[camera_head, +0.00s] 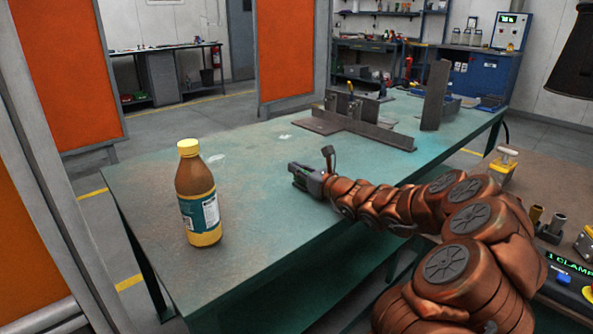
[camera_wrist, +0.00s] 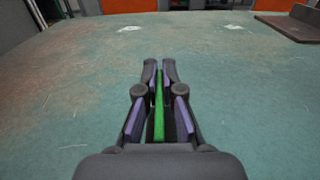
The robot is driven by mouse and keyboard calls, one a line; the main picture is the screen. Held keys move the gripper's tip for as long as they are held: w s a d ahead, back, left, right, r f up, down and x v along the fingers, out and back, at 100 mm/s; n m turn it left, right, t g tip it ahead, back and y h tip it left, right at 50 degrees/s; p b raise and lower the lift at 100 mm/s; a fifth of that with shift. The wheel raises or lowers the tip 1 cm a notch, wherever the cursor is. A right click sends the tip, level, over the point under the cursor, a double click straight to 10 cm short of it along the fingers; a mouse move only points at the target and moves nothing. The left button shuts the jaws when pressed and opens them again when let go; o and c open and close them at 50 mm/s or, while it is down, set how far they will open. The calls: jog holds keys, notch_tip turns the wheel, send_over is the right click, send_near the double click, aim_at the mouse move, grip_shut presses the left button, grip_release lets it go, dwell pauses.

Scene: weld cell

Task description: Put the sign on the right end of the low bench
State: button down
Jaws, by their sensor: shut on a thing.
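My gripper (camera_head: 294,168) is over the green-topped bench, right of the bottle. In the wrist view my gripper (camera_wrist: 159,66) is shut on a thin green plate (camera_wrist: 159,105), seen edge-on between the fingers. Its face is hidden, so I cannot tell for certain that it is the sign. The plate cannot be made out in the head view. The green bench (camera_head: 262,235) runs from the front left to the back right. I cannot tell whether it is the low bench of the task.
A brown bottle with a yellow cap (camera_head: 197,200) stands on the bench, left of my gripper. Metal plates (camera_head: 365,130) and an upright plate (camera_head: 436,95) are at its far end. A brown surface (camera_head: 540,185) at right holds a yellow-based item (camera_head: 502,172) and a panel reading "1 CLAMP" (camera_head: 566,262).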

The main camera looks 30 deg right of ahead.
jog(key=shift+f, duration=0.15)
jog(key=c, duration=1.8)
grip_release()
jog(key=o, duration=0.5)
